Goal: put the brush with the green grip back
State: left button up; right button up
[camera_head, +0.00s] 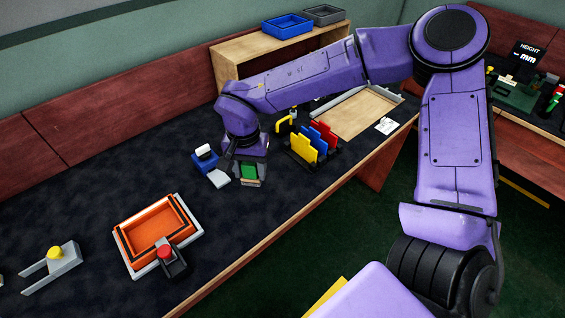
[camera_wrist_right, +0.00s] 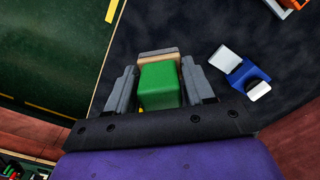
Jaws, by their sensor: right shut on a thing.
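The brush with the green grip (camera_head: 249,172) is between the fingers of my right gripper (camera_head: 248,178), over the dark table top. In the right wrist view my right gripper (camera_wrist_right: 160,88) is shut on the green grip (camera_wrist_right: 160,87), with a tan and grey band (camera_wrist_right: 158,54) at its far end. A blue block-like holder with white parts (camera_head: 209,170) stands just left of the gripper, apart from it; it also shows in the right wrist view (camera_wrist_right: 246,74). My left gripper is not in view.
An orange tray (camera_head: 128,236) with a red-button box (camera_head: 170,257) sits at the front left. A rack of yellow, blue and red plates (camera_head: 314,143) stands right of my gripper, near a wooden tray (camera_head: 357,113). A wooden shelf (camera_head: 228,67) is behind.

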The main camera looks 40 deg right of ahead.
jog(key=s+d+n+b, duration=0.2)
jog(key=s+n, duration=0.2)
jog(key=n, duration=1)
jog(key=s+d+n+b, duration=0.1)
jog(key=s+d+n, duration=0.25)
jog(key=n, duration=1.15)
jog(key=shift+m, duration=0.6)
jog(key=w+d+f+p, duration=0.1)
jog(key=w+f, duration=0.2)
jog(key=w, duration=0.1)
jog(key=w+d+f+p, duration=0.1)
jog(key=w+d+f, duration=0.1)
jog(key=w+f, duration=0.2)
jog(key=w+d+f+p, duration=0.1)
jog(key=w+d+f, duration=0.1)
jog(key=w+f, duration=0.1)
jog(key=shift+w+f, duration=0.25)
jog(key=shift+w, duration=0.4)
notch_tip(320, 180, down, 3)
jog(key=shift+w+r, duration=0.1)
jog(key=shift+w, duration=0.05)
jog(key=shift+f, duration=0.35)
